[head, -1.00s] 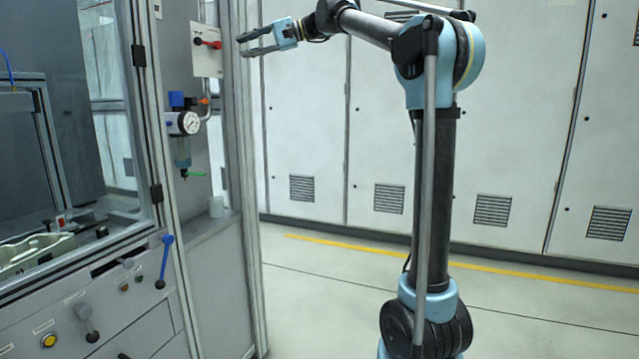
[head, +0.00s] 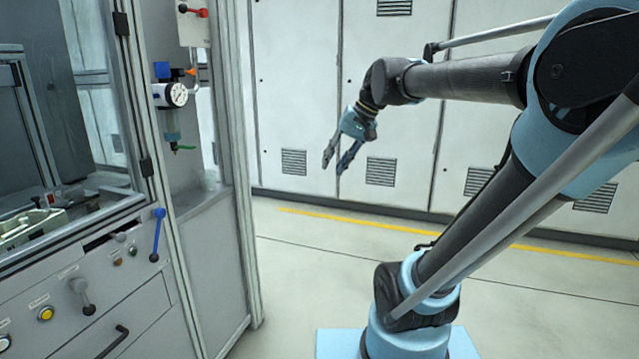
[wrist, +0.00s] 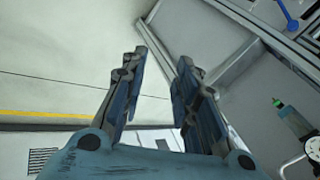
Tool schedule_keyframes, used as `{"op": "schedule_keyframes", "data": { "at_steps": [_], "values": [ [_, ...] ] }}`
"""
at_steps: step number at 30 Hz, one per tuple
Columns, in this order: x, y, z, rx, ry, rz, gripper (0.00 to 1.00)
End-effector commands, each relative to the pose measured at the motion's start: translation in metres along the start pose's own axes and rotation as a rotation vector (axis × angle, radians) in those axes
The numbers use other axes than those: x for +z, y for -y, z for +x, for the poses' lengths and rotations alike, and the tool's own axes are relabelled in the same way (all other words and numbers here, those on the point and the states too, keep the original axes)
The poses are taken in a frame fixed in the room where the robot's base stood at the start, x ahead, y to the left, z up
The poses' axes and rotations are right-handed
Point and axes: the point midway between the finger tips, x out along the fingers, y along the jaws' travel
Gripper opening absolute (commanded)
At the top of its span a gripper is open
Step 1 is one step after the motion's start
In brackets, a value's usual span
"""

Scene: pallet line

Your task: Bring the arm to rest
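My gripper (head: 338,172) hangs in free air to the right of the grey machine frame, its fingers pointing down and slightly left. In the wrist view my gripper (wrist: 160,55) shows two dark fingers standing apart with nothing between them, so it is open and empty. My arm is bent, with its forearm reaching left from the elbow at the upper right of the head view. No object is held.
The machine (head: 222,260) stands at left with a pressure gauge (head: 176,94), a blue lever (head: 157,235) and a red-handled switch (head: 193,11). White cabinets (head: 300,100) line the back behind a yellow floor line (head: 580,249). The floor (head: 300,285) between is clear.

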Motion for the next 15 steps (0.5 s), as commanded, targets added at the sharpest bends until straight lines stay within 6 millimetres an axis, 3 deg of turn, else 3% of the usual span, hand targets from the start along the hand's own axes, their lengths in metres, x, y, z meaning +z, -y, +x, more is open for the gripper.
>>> {"op": "schedule_keyframes", "data": {
  "at_steps": [1, 9, 15],
  "values": [
    [0.019, -0.024, 0.012, 0.043, -0.003, -0.002, 0.28],
    [0.111, -0.139, 0.071, 0.279, -0.006, -0.019, 0.28],
    [0.163, -0.2, 0.104, 0.412, 0.004, -0.026, 0.28]
  ]
}}
